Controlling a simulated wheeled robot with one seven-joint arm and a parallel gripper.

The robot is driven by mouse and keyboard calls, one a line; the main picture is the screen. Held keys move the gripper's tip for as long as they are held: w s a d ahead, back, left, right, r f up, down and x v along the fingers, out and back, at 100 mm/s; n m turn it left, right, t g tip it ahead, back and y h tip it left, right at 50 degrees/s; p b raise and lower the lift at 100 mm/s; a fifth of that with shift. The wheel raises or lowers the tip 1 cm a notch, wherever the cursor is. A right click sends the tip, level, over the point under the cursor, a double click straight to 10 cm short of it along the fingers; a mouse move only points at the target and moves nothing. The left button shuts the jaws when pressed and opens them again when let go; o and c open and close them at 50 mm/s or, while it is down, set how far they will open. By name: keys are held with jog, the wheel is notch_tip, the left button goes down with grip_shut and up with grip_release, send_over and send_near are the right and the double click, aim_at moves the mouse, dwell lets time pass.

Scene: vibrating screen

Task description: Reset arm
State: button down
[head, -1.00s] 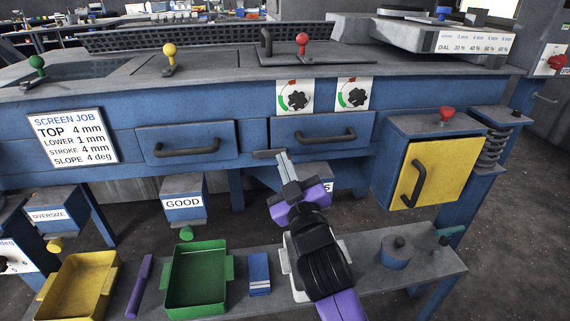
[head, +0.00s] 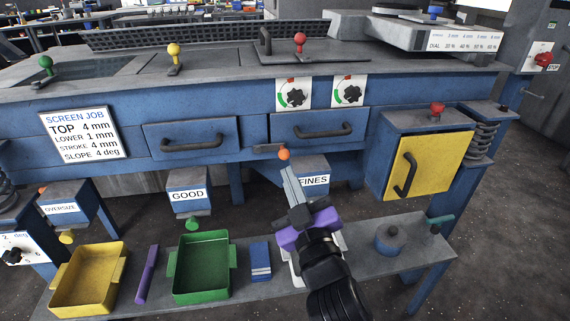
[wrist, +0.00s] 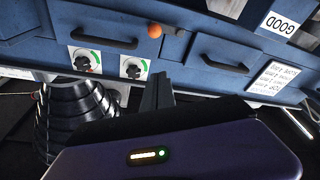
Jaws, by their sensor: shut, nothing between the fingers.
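My gripper (head: 288,181) is shut and empty, in front of the blue vibrating-screen machine (head: 230,126). Its fingers point up, below and in front of the right drawer (head: 320,130) and beside the FINES outlet (head: 316,180), which it partly hides. An orange ball (head: 284,154) shows just above the fingertips; whether they touch it I cannot tell. In the wrist view the shut fingers (wrist: 157,92) point at the drawer fronts, and the orange ball (wrist: 155,31) lies beyond them.
A low bench (head: 215,306) holds a yellow tray (head: 120,262), a green tray (head: 232,268), a purple bar (head: 147,274), a blue block (head: 260,261) and a round blue weight (head: 390,240). A yellow door (head: 430,165) stands at right. My arm covers a white item on the bench.

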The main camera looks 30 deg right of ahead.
jog(key=shift+v, duration=0.85)
jog(key=s+a+f+m+g+y, duration=0.15)
jog(key=s+f, duration=0.35)
jog(key=s, duration=0.7)
jog(key=s+a+f+m+g+y, duration=0.15)
jog(key=s+f, duration=0.35)
jog(key=s, duration=0.7)
jog(key=s+a+f+g+y, duration=0.15)
jog(key=s+f, duration=0.25)
jog(key=s, duration=0.8)
notch_tip(320, 180, up, 25)
jog(key=p, duration=2.5)
jog(key=shift+s+d+g+p, duration=0.25)
jog(key=shift+d+g+p, duration=0.1)
jog(key=shift+d, duration=0.05)
jog(key=shift+r, duration=0.15)
